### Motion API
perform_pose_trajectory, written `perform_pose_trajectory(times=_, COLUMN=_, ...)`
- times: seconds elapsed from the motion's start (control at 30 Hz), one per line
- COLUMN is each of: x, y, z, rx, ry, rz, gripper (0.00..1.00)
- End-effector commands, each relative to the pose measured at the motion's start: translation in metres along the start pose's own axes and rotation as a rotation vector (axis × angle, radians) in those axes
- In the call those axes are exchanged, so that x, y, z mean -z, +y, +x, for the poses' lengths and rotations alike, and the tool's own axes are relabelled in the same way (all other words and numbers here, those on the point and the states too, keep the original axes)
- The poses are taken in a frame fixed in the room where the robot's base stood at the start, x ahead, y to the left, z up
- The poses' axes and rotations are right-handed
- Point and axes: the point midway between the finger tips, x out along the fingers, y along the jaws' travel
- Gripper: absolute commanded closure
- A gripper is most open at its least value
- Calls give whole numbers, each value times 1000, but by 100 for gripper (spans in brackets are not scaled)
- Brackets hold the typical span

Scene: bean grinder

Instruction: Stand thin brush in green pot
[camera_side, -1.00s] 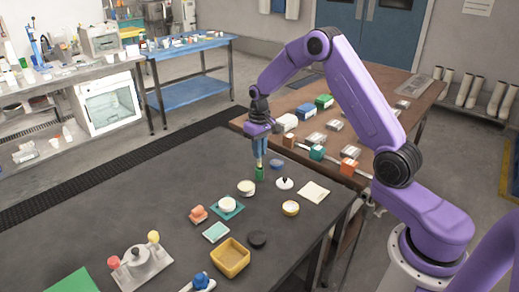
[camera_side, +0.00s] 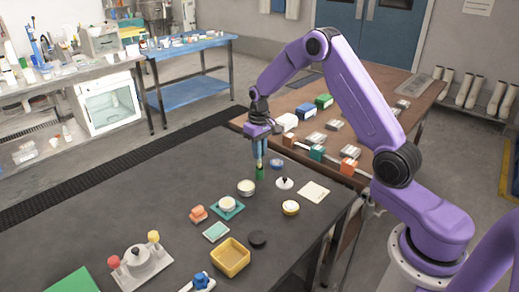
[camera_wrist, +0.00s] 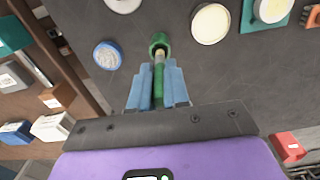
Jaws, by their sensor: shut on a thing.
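My gripper (camera_side: 259,154) points straight down over the green pot (camera_side: 260,173) on the dark table. Its blue fingers are shut on the thin brush (camera_wrist: 158,84), which has a green part between the fingers and a pale section beyond them. In the wrist view, the green pot (camera_wrist: 160,42) lies just past the fingertips, and the brush's lower end reaches its mouth and appears to be inside. Whether it touches the pot's floor is hidden. In the side view the fingers nearly meet the pot's rim and mostly hide the brush.
Close by stand a blue-rimmed dish (camera_wrist: 107,55), a cream-topped round jar (camera_side: 246,187) and a white knobbed lid (camera_side: 285,183).

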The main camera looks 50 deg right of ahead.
Motion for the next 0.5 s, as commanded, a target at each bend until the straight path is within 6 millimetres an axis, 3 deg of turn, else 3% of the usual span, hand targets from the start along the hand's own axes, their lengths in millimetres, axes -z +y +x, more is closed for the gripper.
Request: perform_pose_trajectory(times=0.5, x=0, y=0, z=4, rx=0, ry=1, rz=0, gripper=100)
